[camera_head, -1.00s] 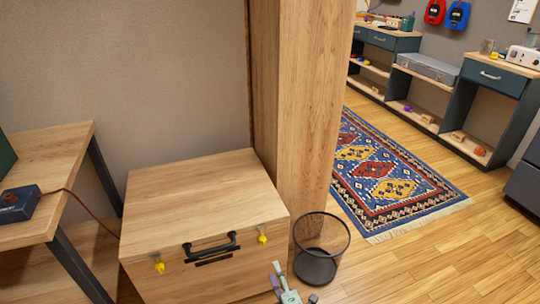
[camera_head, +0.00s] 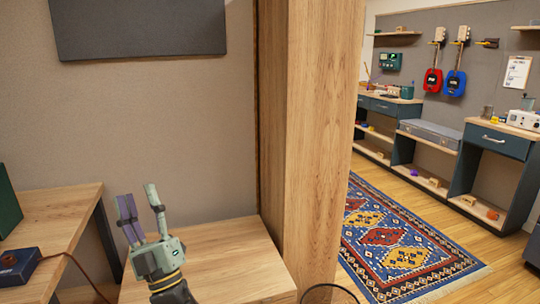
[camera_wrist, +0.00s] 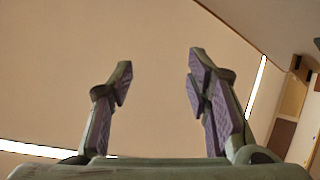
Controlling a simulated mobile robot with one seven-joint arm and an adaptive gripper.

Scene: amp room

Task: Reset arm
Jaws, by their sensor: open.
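My gripper (camera_head: 138,207) is raised in front of the wooden chest (camera_head: 225,262) in the head view, with its fingers pointing up. Its two green fingers with purple pads stand apart, and nothing is between them. In the wrist view my gripper (camera_wrist: 158,82) is also open and empty, against a plain tan surface. The chest's front and handle are out of the head view or hidden.
A wooden pillar (camera_head: 310,140) stands right of the chest, with a wire bin (camera_head: 330,294) at its foot. A wooden desk (camera_head: 60,210) is at the left. A dark panel (camera_head: 138,28) hangs on the wall above. A patterned rug (camera_head: 400,245) covers open floor at the right.

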